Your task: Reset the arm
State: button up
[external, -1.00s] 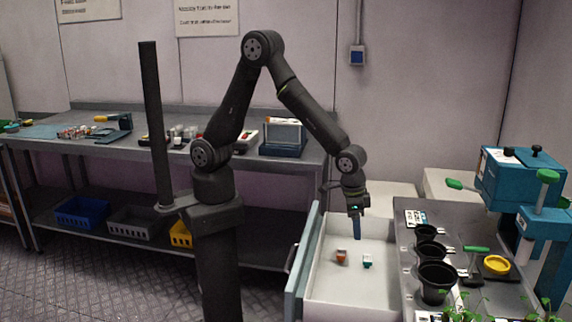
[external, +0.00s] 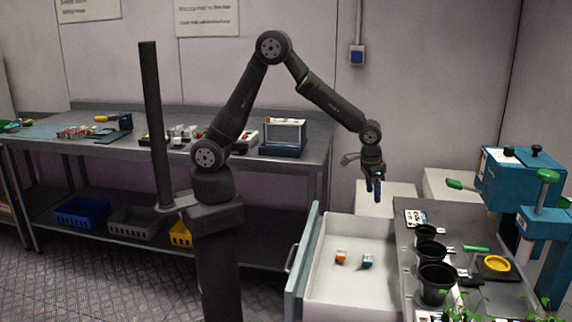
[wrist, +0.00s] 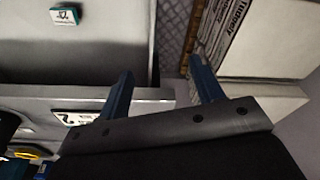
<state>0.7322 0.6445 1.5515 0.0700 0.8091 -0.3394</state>
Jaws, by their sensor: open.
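My gripper (external: 373,190) hangs above the far right corner of the open drawer, pointing down, clear of everything. Its two blue fingers are apart and empty; they also show in the wrist view (wrist: 165,85). My arm is raised and bent, reaching to the right from its column.
The open white drawer (external: 330,290) holds a small orange-and-white item (external: 341,257) and a teal-and-white item (external: 367,261), which also shows in the wrist view (wrist: 66,16). Black pots (external: 436,283) stand on the right bench. A teal machine (external: 520,178) stands further right. Pale boxes (external: 388,197) sit behind the drawer.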

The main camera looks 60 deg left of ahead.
jog(key=w+a+r+n, duration=0.2)
jog(key=w+a+n, duration=0.1)
jog(key=w+a, duration=0.9)
jog(key=shift+w+a+r, duration=0.3)
jog(key=shift+w+a, duration=0.1)
jog(key=shift+a, duration=2.05)
